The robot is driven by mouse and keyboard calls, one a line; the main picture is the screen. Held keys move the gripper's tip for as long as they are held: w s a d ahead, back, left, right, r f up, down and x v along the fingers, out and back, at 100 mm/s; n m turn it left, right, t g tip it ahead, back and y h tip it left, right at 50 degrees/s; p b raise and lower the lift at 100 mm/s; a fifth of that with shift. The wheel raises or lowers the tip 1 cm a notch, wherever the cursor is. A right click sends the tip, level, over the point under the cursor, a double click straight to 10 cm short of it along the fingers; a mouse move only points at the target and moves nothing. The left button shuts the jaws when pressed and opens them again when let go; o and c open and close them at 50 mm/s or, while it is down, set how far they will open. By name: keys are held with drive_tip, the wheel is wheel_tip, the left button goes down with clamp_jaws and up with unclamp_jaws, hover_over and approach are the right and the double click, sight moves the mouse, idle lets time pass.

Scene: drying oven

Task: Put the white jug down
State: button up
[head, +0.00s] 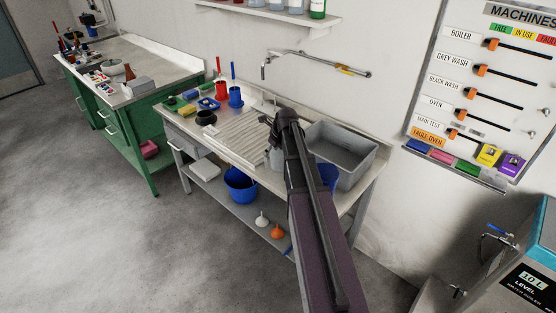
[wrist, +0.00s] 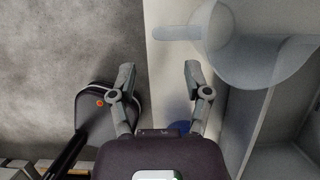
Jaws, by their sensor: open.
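The white jug (wrist: 262,52) shows in the wrist view at the upper right, pale and see-through. Its handle (wrist: 178,33) points left, beyond my fingertips. It appears to be at the front strip of the sink bench beside the basin; its base contact is not clear. My gripper (wrist: 158,72) is open, with nothing between its fingers, and the jug is apart from them. In the head view a pale shape (head: 277,158) left of my arm may be the jug, partly covered. My arm hides most of the gripper there.
The grey sink basin (head: 340,156) lies right of my arm. The ribbed draining board (head: 238,133) is largely clear. Red (head: 221,90) and blue (head: 236,97) containers stand behind it. A tap (head: 315,64) projects above. A blue bucket (head: 241,184) sits on the lower shelf.

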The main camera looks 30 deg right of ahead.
sight(267, 161)
drive_tip(key=shift+b+x, duration=1.05)
drive_tip(key=shift+x, duration=0.4)
drive_tip(key=shift+f, duration=0.1)
drive_tip(key=shift+b+x, duration=2.45)
drive_tip(key=shift+x, duration=0.1)
drive_tip(key=shift+s+d, duration=0.1)
clamp_jaws()
